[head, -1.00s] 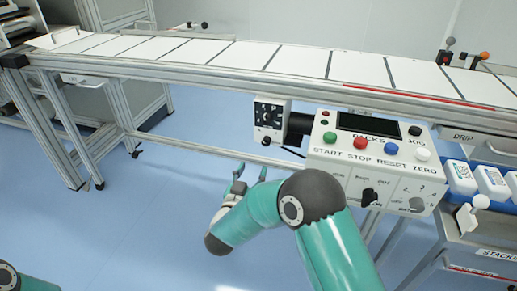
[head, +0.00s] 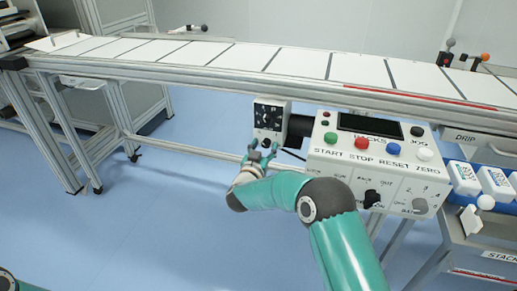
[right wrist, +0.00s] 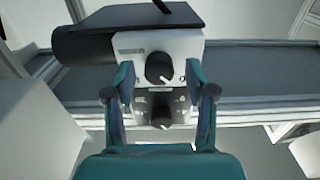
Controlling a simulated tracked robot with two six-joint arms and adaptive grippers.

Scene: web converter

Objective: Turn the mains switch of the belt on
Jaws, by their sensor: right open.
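The belt's switch box (head: 270,119) is a small grey box with a dark front, hung under the conveyor rail, left of the control panel. In the right wrist view the box (right wrist: 188,46) shows two black rotary knobs, the upper one (right wrist: 160,68) larger and the lower one (right wrist: 161,117) smaller. I cannot tell which one is the mains switch. My right gripper (head: 262,152) is open just below and in front of the box. In the right wrist view its fingers (right wrist: 160,88) stand on either side of the knobs, apparently without touching them. My left gripper is not in view.
The control panel (head: 375,150) with coloured buttons and knobs stands close to the right. The conveyor belt (head: 245,56) with white sheets runs above. The blue floor left of my right arm is clear.

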